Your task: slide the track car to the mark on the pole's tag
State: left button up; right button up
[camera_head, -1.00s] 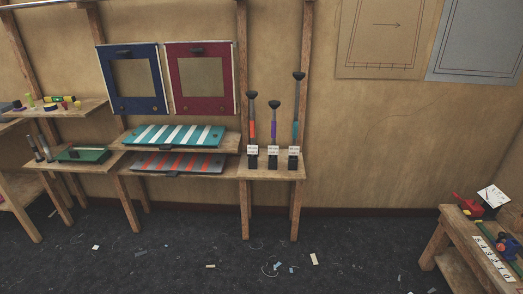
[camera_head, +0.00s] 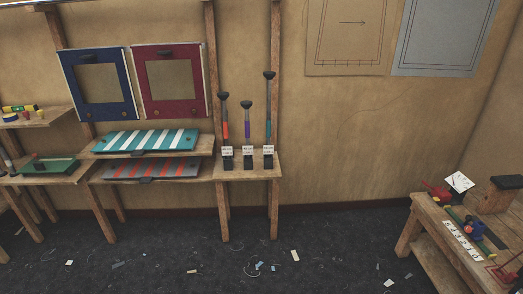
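Three upright poles stand in dark holders on a wooden shelf at the middle left: one with an orange band (camera_head: 225,131), one with a purple band (camera_head: 247,130) and one with a blue band (camera_head: 268,110). Each has a white tag at its foot: left tag (camera_head: 227,152), middle tag (camera_head: 247,151), right tag (camera_head: 269,150). The writing is too small to read. On the bench at the right is a green track (camera_head: 493,238) with a white numbered strip (camera_head: 462,241) beside it. A small blue and red piece, apparently the track car (camera_head: 475,228), sits on the track. Neither gripper shows.
The wooden bench (camera_head: 423,222) also holds a red object (camera_head: 438,193), a white card (camera_head: 459,182) and a dark-topped wooden block (camera_head: 496,200). Striped panels (camera_head: 150,142) lie on shelves at the left. The dark floor between is open, with small scraps.

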aim_at(479, 227)
jog(key=z, duration=1.55)
jog(key=i, duration=1.75)
jog(key=z, duration=0.3)
jog(key=i, duration=1.15)
jog(key=z, duration=0.45)
